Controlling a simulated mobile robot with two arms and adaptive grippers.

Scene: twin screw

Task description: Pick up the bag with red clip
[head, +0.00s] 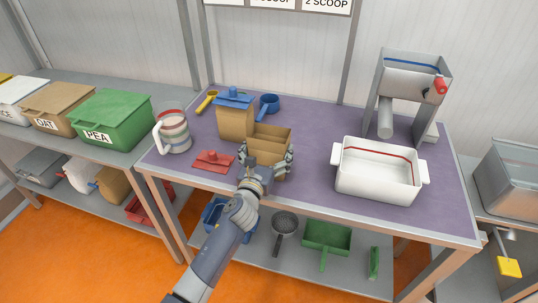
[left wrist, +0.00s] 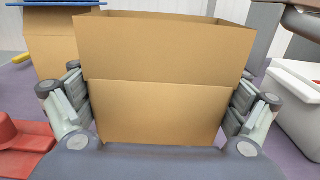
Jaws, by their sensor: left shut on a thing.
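An open-topped brown bag (head: 271,135) stands at the middle of the purple table, and it fills the left wrist view (left wrist: 160,110). My left gripper (head: 268,165) is shut on this bag, with one finger on each side of it. The red clip (head: 213,160) lies on the table to the left of the bag, apart from it; it also shows at the left edge of the left wrist view (left wrist: 20,140). A second brown bag (head: 236,123) stands just behind and left, closed by a blue clip (head: 235,98). My right gripper is not in view.
A striped pitcher (head: 173,132) stands at the table's left. A white tub (head: 378,178) with a red line and a grey machine (head: 411,85) stand at the right. Yellow (head: 206,102) and blue (head: 269,105) scoops lie behind. The purple table (head: 315,150) is clear between bag and tub.

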